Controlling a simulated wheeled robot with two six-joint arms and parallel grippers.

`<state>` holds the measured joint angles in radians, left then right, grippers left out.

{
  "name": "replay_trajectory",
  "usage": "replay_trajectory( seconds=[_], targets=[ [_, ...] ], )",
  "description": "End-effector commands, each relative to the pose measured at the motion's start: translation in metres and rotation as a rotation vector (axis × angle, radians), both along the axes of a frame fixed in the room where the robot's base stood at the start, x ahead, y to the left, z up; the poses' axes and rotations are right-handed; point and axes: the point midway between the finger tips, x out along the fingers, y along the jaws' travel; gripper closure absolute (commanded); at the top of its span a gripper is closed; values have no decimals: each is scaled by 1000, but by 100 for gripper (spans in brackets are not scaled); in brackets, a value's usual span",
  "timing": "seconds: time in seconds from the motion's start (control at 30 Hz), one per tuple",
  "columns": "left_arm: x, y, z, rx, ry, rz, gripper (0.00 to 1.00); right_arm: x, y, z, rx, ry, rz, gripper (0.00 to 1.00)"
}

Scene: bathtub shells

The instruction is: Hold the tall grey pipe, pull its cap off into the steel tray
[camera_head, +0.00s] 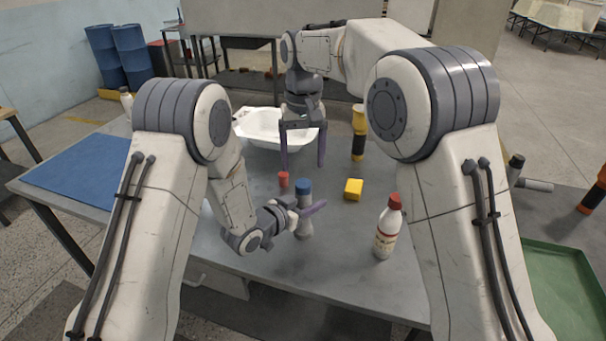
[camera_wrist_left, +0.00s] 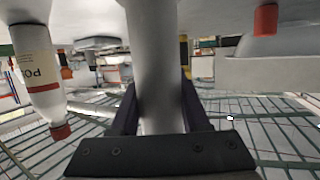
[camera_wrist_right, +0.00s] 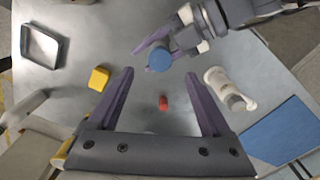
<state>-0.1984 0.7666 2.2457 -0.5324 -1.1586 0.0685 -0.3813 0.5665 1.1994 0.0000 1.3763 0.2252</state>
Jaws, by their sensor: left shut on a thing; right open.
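The tall grey pipe (camera_head: 305,229) stands upright on the table with a blue cap (camera_head: 303,186) on top. My left gripper (camera_head: 312,210) is shut around the pipe below the cap; the left wrist view shows its fingers on both sides of the grey pipe (camera_wrist_left: 155,65). My right gripper (camera_head: 303,161) is open and empty, pointing down, behind and above the cap. In the right wrist view the blue cap (camera_wrist_right: 159,59) lies just beyond its fingertips. The empty steel tray (camera_wrist_right: 42,46) shows in the right wrist view; my right arm hides it in the head view.
A small red object (camera_head: 284,179) and a yellow block (camera_head: 353,189) lie near the pipe. A red-capped white bottle (camera_head: 387,228) stands to the right. Behind are a white basin (camera_head: 262,128) and a yellow-black object (camera_head: 358,135). A blue mat (camera_head: 78,168) covers the left.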

Motion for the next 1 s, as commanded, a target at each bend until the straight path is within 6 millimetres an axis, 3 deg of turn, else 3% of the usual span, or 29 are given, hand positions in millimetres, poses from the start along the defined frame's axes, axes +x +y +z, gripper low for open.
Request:
replay_trajectory(
  seconds=[0.1,0.3,0.73,0.77,0.93,0.97,1.0],
  targets=[
    [0,0,0,-1,-1,0,100,-1,0,-23,-1,3,1,17],
    [0,0,0,-1,-1,0,100,0,0,-48,0,2,1,17],
    [0,0,0,-1,-1,0,100,0,0,-58,0,0,2,17],
    [0,0,0,-1,-1,0,100,0,0,-58,0,0,2,25],
    [0,0,0,-1,-1,0,100,0,0,-58,0,0,2,90],
    [0,0,0,-1,-1,0,100,0,0,-58,0,-1,2,100],
    [0,0,0,-1,-1,0,100,0,0,-58,0,-1,2,100]
  ],
)
